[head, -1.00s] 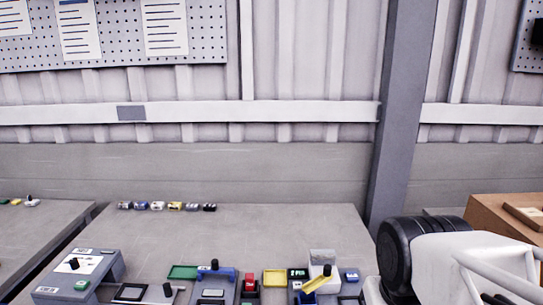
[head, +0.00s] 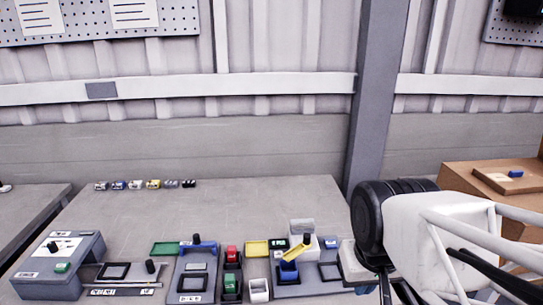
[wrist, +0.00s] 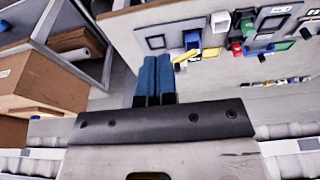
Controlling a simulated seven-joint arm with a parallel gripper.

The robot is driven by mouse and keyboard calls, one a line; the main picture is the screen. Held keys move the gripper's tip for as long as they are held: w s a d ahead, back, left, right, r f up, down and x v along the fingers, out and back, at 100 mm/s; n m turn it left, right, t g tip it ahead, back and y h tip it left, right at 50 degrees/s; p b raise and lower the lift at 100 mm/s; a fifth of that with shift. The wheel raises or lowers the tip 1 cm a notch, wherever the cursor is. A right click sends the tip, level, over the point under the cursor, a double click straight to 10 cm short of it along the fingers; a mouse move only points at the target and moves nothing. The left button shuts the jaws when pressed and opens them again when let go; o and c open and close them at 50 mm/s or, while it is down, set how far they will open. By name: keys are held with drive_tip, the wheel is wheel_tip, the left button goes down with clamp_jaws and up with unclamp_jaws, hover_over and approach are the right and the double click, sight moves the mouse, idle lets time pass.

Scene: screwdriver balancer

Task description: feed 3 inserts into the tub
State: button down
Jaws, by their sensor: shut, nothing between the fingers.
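My gripper (wrist: 154,62) is shut and empty; its two blue fingers lie side by side in the wrist view. It is above the right end of the bench, apart from the fixtures. A blue tub (head: 289,271) stands under a tilted yellow chute (head: 296,252) in front of a pale block (head: 301,230) in the head view. The blue tub also shows in the wrist view (wrist: 192,40), beyond the fingertips. A small white open-topped container (head: 259,290) stands left of it. I cannot tell which small pieces are the inserts; the tub's inside is unclear.
Several small parts (head: 145,184) line the bench's back. A grey box (head: 60,265), a blue-handled fixture (head: 197,270), red and green blocks (head: 232,272) and flat trays (head: 257,247) crowd the front. A carton (head: 490,180) stands at right with a blue piece (head: 516,174). The bench middle is clear.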

drive_tip(key=shift+w, duration=0.1)
drive_tip(key=m+t+y, duration=0.4)
drive_tip(key=m+y, duration=0.2)
drive_tip(key=m, duration=1.3)
hover_over(330, 244)
wheel_tip(330, 244, down, 18)
drive_tip(key=shift+d, duration=0.1)
drive_tip(key=shift+f, duration=0.1)
drive_tip(key=shift+n, duration=0.3)
drive_tip(key=shift+f, duration=4.25)
